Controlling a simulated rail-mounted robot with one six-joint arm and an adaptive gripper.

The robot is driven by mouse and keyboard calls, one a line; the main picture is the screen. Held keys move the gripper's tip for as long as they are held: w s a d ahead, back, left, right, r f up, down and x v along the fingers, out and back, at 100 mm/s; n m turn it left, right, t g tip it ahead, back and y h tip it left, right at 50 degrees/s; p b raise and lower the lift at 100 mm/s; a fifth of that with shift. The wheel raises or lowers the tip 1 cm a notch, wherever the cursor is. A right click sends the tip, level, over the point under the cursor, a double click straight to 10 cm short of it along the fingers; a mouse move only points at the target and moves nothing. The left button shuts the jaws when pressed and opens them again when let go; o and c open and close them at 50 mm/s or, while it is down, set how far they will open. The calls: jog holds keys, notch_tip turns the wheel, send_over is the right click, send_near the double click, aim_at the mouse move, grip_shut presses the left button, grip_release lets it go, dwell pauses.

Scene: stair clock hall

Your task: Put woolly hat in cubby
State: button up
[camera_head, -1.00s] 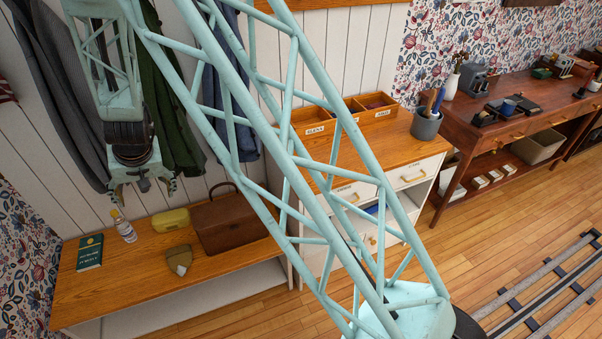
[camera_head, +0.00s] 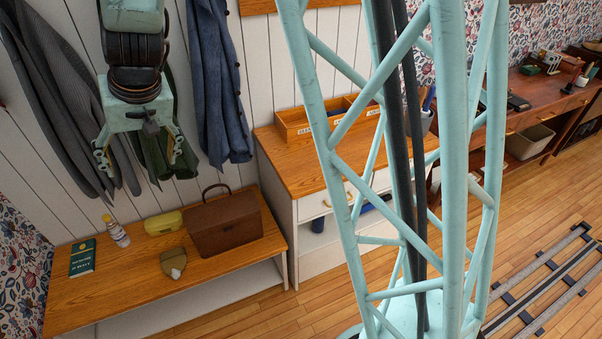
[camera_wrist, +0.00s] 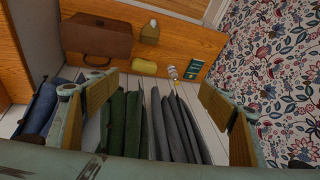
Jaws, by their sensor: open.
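A small olive-brown item (camera_head: 172,258) with a pale patch, possibly the woolly hat, lies on the wooden bench (camera_head: 110,295) in front of a brown bag. It also shows in the wrist view (camera_wrist: 150,32). My gripper (camera_head: 140,158) is open and empty, hanging above and behind the bench, in front of the hanging coats. Its spread fingers show in the wrist view (camera_wrist: 165,112), apart from the item. An orange wooden box with labelled compartments (camera_head: 292,128), possibly the cubby, stands on the white cabinet (camera_head: 312,207); my arm partly hides both.
A brown bag (camera_head: 225,224), yellow case (camera_head: 164,222), bottle (camera_head: 117,232) and green book (camera_head: 83,258) share the bench. Grey (camera_head: 60,90), green and blue coats (camera_head: 220,85) hang behind. A desk (camera_head: 535,100) stands right. Floor rails (camera_head: 545,285) lie lower right.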

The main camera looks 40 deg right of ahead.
jog(key=s+d+r, duration=0.4)
jog(key=s+r, duration=0.2)
jog(key=s, duration=0.2)
jog(key=s+d+r, duration=0.4)
jog(key=s+r, duration=0.3)
jog(key=s, duration=0.2)
jog(key=s+d+r+h, duration=0.1)
jog(key=s+d, duration=0.4)
jog(key=s, duration=0.7)
jog(key=s+d+r+h, duration=0.1)
jog(key=s+d, duration=0.4)
jog(key=s, duration=0.7)
jog(key=shift+s+r+n, duration=0.15)
jog(key=shift+r+n, duration=0.15)
jog(key=shift+r, duration=0.4)
jog(key=shift+o, duration=0.4)
